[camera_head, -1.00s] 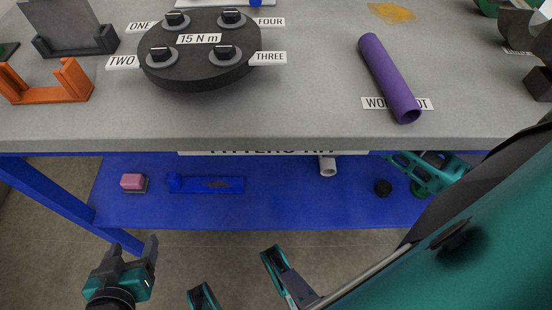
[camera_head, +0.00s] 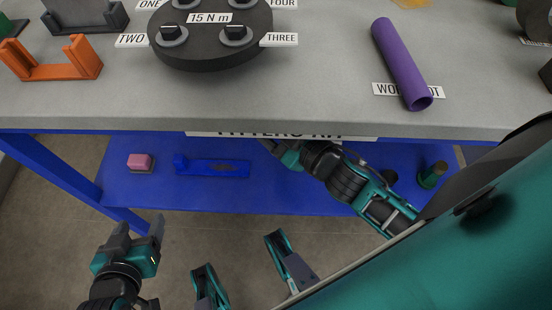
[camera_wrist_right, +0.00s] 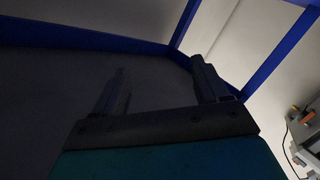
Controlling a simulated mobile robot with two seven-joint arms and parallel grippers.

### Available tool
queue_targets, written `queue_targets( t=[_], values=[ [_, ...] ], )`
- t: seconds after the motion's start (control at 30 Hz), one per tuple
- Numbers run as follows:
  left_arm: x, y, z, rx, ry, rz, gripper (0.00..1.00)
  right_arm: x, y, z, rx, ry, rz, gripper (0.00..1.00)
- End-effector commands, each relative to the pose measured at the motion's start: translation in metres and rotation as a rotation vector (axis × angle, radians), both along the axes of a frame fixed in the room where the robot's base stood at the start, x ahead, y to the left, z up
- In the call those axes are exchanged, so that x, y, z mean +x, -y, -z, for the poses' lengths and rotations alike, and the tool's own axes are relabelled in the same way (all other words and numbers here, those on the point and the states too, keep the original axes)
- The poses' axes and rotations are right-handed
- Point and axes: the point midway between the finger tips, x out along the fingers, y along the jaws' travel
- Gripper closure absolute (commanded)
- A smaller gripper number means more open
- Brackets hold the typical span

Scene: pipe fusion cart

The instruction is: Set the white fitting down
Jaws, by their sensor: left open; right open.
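The white fitting cannot be made out in either view now. The place on the lower blue shelf where a pale tube end stood is covered by my right arm. My right gripper (camera_wrist_right: 160,82) shows in the right wrist view with its two dark fingers apart and nothing visible between them. In the head view it reaches in under the bench top's front edge, its tips partly hidden. My left gripper (camera_head: 143,232) is open and empty over the floor, in front of the shelf.
A purple pipe (camera_head: 400,62) lies by a label on the grey bench top (camera_head: 330,75). A black disc (camera_head: 205,52) with several posts and an orange cradle (camera_head: 50,70) stand further left. The blue shelf (camera_head: 265,197) holds a pink block (camera_head: 139,161) and a blue tool (camera_head: 212,168).

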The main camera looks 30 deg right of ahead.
Motion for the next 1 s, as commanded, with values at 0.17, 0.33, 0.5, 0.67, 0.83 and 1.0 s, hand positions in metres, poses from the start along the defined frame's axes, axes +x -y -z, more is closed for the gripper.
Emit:
queue_targets(
  t=[0.17,0.33,0.5,0.67,0.83,1.0],
  values=[
    [0.0,0.0,0.0,0.0,0.001,0.0,0.32,-0.025,-0.002,0.038,0.241,-0.269,0.139,0.26],
    [0.0,0.0,0.0,0.0,0.001,0.0,0.32,-0.05,-0.017,0.064,0.397,-0.476,0.182,0.26],
    [0.0,0.0,0.0,0.001,0.001,0.001,0.32,-0.062,-0.027,0.074,0.465,-0.568,0.186,0.26],
    [0.0,-0.001,0.0,0.005,0.001,0.003,0.32,-0.063,-0.028,0.075,0.472,-0.576,0.186,0.26],
    [0.0,-0.002,0.0,0.007,0.002,0.005,0.32,-0.063,-0.028,0.075,0.471,-0.575,0.186,0.26],
    [0.003,-0.002,-0.002,0.008,0.009,0.005,0.32,-0.063,-0.028,0.074,0.47,-0.574,0.186,0.26]
  ],
)
